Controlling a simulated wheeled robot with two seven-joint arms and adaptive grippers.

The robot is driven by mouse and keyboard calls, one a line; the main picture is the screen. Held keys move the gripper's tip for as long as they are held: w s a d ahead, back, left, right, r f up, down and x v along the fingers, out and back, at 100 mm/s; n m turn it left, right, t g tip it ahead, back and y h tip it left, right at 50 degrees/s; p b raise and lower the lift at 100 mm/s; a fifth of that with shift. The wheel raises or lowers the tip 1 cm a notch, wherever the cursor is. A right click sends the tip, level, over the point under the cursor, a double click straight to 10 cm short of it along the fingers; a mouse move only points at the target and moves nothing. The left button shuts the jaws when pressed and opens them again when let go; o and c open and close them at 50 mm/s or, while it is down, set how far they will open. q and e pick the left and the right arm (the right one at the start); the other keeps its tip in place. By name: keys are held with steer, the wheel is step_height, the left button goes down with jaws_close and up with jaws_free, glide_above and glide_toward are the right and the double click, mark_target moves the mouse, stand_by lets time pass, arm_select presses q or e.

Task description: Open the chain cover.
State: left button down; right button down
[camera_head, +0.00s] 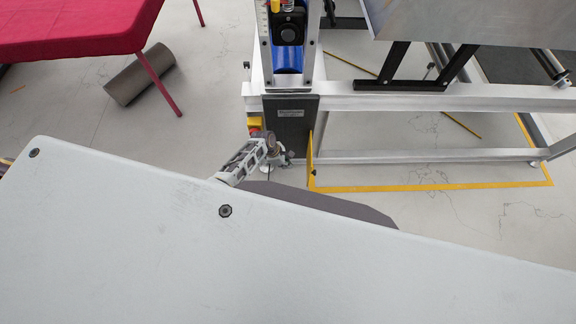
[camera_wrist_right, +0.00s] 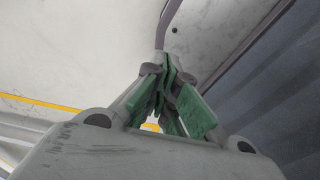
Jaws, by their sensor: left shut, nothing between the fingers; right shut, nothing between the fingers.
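A large pale grey panel (camera_head: 230,260) with dark round fasteners fills the lower part of the head view. It looks like the chain cover, but I cannot tell for sure. My left gripper (camera_head: 262,146) reaches out past the panel's far edge, shut and empty, near the foot of the machine frame. Whether it touches the panel is not clear. My right gripper (camera_wrist_right: 166,68) shows in the right wrist view, its green-padded fingers shut and empty. Its tips are by a thin purple-grey curved edge (camera_wrist_right: 168,20); contact cannot be told. The panel hides my right gripper from the head view.
The metal machine frame (camera_head: 400,103) stands beyond, with a dark plate (camera_head: 290,125) and a yellow-red switch (camera_head: 255,127). Yellow tape (camera_head: 430,187) marks the floor. A red-covered table (camera_head: 70,30) and grey roll (camera_head: 138,75) are upper left. Floor between is clear.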

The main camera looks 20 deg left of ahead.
arm_select(q)
steer(key=shift+a+r, duration=0.2)
steer(key=shift+r, duration=0.2)
stand_by(0.3)
